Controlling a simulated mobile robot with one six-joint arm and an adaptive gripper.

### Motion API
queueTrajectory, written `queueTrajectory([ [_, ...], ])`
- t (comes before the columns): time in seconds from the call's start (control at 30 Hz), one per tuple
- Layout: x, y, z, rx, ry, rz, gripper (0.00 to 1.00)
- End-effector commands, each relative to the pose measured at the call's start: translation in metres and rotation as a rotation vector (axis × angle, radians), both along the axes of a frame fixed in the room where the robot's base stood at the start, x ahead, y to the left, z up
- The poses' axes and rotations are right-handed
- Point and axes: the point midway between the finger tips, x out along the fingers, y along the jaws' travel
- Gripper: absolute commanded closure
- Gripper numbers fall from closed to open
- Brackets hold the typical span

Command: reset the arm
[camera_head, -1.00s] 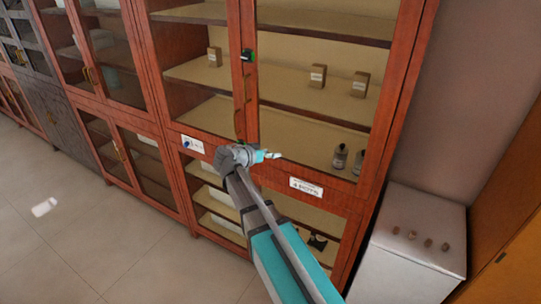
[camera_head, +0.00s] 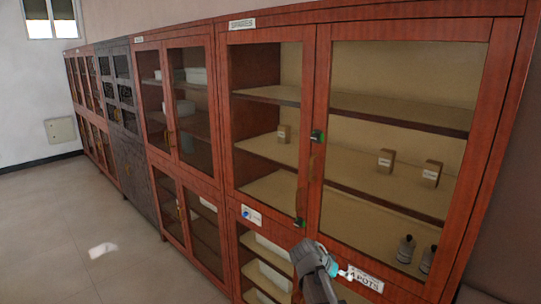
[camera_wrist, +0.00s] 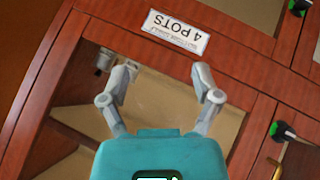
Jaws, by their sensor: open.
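My gripper (camera_head: 343,272) shows at the bottom of the head view, in front of the red wooden cabinet (camera_head: 312,130). It overlaps the left end of the white "4 POTS" label (camera_head: 367,279). In the wrist view my gripper (camera_wrist: 166,70) has its two grey fingers spread apart with nothing between them. The same label (camera_wrist: 177,33) appears upside down beyond the fingertips. Most of my arm is below the head view's edge.
The cabinet's glass doors look closed. Small boxes (camera_head: 386,160) and dark bottles (camera_head: 405,249) stand on its shelves. Green-and-black parts (camera_head: 317,136) sit by the door handles. More cabinets (camera_head: 120,90) line the wall leftward. The tiled floor (camera_head: 60,220) at left is clear.

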Motion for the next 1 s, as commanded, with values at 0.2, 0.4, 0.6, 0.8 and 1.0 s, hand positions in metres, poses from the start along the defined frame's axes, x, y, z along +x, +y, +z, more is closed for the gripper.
queueTrajectory([
  [0.2,-0.055,0.008,-0.044,0.218,0.214,0.132,0.19],
  [0.4,-0.097,0.026,-0.071,0.427,0.358,0.301,0.19],
  [0.6,-0.125,0.044,-0.082,0.583,0.427,0.454,0.19],
  [0.8,-0.134,0.052,-0.084,0.640,0.446,0.519,0.19],
  [1.0,-0.134,0.052,-0.084,0.643,0.447,0.523,0.19],
])
